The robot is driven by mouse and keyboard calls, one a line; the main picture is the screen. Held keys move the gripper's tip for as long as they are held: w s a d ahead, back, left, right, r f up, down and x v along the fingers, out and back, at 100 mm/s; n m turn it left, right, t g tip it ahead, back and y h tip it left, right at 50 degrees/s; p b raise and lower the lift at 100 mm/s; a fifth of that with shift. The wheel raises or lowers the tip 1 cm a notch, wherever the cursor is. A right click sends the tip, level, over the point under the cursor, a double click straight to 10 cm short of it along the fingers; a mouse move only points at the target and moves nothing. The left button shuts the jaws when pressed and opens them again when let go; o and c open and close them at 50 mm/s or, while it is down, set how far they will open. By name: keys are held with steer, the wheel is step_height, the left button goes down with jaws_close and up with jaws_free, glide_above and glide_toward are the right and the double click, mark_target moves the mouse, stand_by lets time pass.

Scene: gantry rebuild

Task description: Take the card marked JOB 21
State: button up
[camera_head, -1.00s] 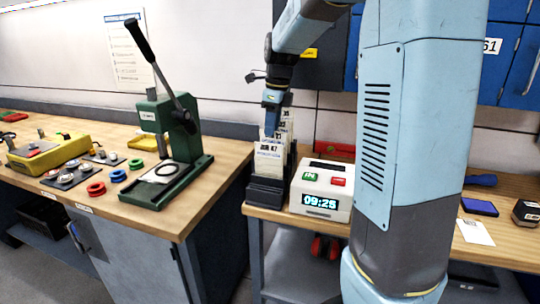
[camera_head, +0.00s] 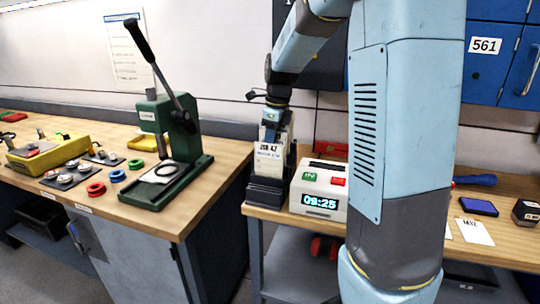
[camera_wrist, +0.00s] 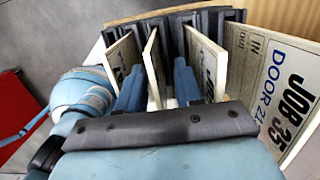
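Several pale cards stand upright in a black slotted rack (camera_head: 264,192), which also shows in the wrist view (camera_wrist: 168,25). The front card (camera_head: 269,158) seems to read JOB 47 in the head view. In the wrist view, a card at the right (camera_wrist: 285,85) reads JOB 35. The other cards there are a left card (camera_wrist: 122,58), a middle card (camera_wrist: 152,68) and a right card (camera_wrist: 206,65). I cannot read JOB 21 on any. My gripper (camera_wrist: 159,88) is open and points down into the rack, one finger on each side of the middle card, with gaps visible.
A white time clock (camera_head: 319,190) showing 09:25 stands right of the rack, close by. A green lever press (camera_head: 170,150) stands on the left bench, across a gap. Loose cards (camera_head: 474,231) lie on the bench at the right.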

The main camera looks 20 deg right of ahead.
steer(key=shift+f, duration=0.2)
jaws_close()
stand_by(0.5)
